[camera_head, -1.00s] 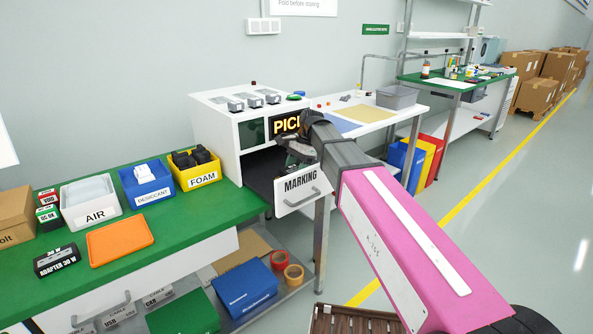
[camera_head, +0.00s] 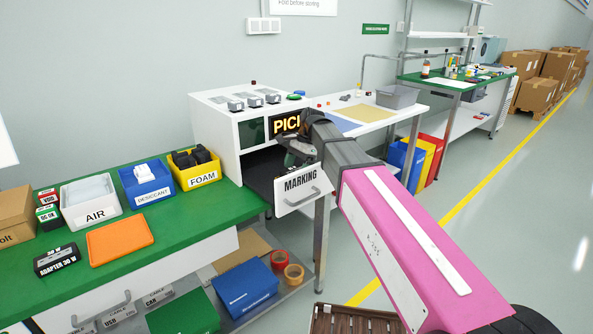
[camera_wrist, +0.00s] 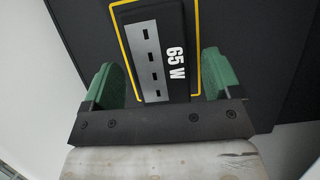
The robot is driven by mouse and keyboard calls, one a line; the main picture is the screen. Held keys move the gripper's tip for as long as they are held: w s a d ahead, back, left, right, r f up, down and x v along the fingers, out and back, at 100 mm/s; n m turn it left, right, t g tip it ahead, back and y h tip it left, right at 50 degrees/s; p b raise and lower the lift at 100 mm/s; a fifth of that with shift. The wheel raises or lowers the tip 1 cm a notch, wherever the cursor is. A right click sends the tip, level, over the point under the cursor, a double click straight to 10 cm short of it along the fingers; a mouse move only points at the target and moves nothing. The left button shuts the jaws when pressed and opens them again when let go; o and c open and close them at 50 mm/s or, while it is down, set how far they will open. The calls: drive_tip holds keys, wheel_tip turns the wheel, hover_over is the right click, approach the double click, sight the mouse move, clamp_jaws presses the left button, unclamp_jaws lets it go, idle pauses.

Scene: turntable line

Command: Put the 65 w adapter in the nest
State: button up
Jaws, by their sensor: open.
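The 65 W adapter (camera_wrist: 178,25) is a black block with a grey label, lying on a dark surface in the wrist view. A yellow outline (camera_wrist: 198,45), apparently the nest's marking, runs around it. In the head view my gripper (camera_head: 298,155) is at the opening of the white cabinet (camera_head: 222,120), above the MARKING drawer (camera_head: 300,187). The adapter is hidden there.
A green bench (camera_head: 190,216) on the left holds an adapter marked 30 W (camera_head: 57,260), an orange tray (camera_head: 119,242) and AIR (camera_head: 91,203), DESICCANT (camera_head: 146,184) and FOAM (camera_head: 195,171) bins. The cabinet's walls and display (camera_head: 285,125) are close to my gripper.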

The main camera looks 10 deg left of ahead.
drive_tip(key=v, duration=1.1)
drive_tip(key=shift+s, duration=0.1)
